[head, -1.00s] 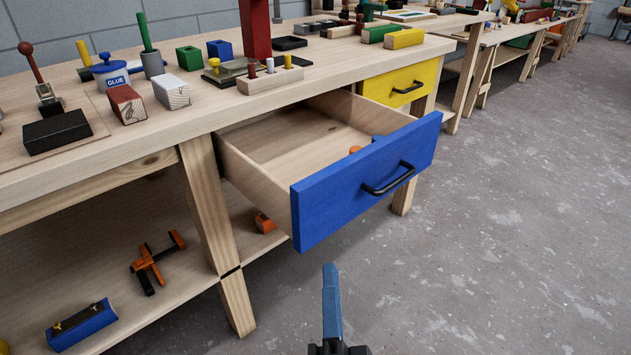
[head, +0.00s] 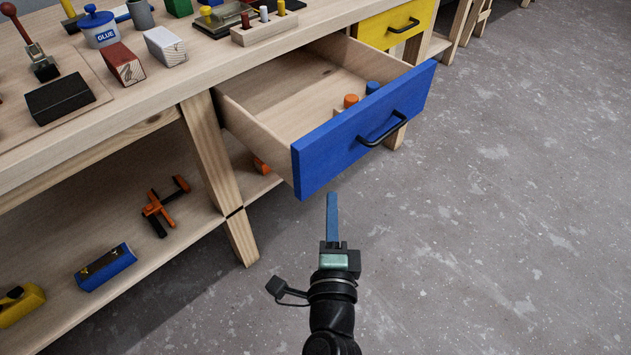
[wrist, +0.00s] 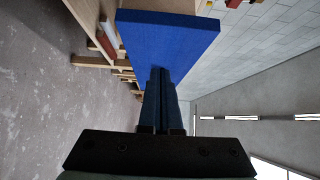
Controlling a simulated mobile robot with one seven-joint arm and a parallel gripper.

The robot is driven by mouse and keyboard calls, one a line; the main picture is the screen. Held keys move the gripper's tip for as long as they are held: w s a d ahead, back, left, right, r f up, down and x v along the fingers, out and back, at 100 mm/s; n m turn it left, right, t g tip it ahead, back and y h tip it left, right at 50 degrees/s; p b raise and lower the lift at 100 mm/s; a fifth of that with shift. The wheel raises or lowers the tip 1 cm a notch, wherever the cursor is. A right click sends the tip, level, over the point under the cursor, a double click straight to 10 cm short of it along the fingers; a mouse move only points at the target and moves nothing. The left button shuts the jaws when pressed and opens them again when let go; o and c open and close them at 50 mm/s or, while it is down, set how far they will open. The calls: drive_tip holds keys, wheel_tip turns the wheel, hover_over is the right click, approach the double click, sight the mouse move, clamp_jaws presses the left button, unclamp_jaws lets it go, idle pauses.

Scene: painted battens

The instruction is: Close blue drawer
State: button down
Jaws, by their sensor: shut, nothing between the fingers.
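The blue drawer (head: 350,130) is pulled well out from under the workbench, with its black bar handle (head: 383,129) on the front. Inside it lie an orange-topped piece (head: 350,101) and a blue-topped piece (head: 372,88). My gripper (head: 332,195) is shut and empty, in front of the drawer and low, near the bottom edge of its front. In the wrist view, the blue drawer front (wrist: 170,40) is beyond the shut fingertips (wrist: 160,72). I cannot tell whether they touch it.
A yellow drawer (head: 388,24) sits shut to the right. The workbench top (head: 150,95) carries a glue pot (head: 98,27) and several blocks. The grey floor (head: 500,220) at right is clear.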

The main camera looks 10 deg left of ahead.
sight(315, 171)
drive_tip(key=w+a+p, duration=0.2)
drive_tip(key=w, duration=0.1)
drive_tip(key=shift+a+r, duration=0.15)
drive_tip(key=shift+a, duration=0.1)
drive_tip(key=shift+w+a, duration=0.4)
drive_tip(key=shift+a, duration=0.1)
drive_tip(key=shift+a+p, duration=0.1)
drive_tip(key=shift+p, duration=0.2)
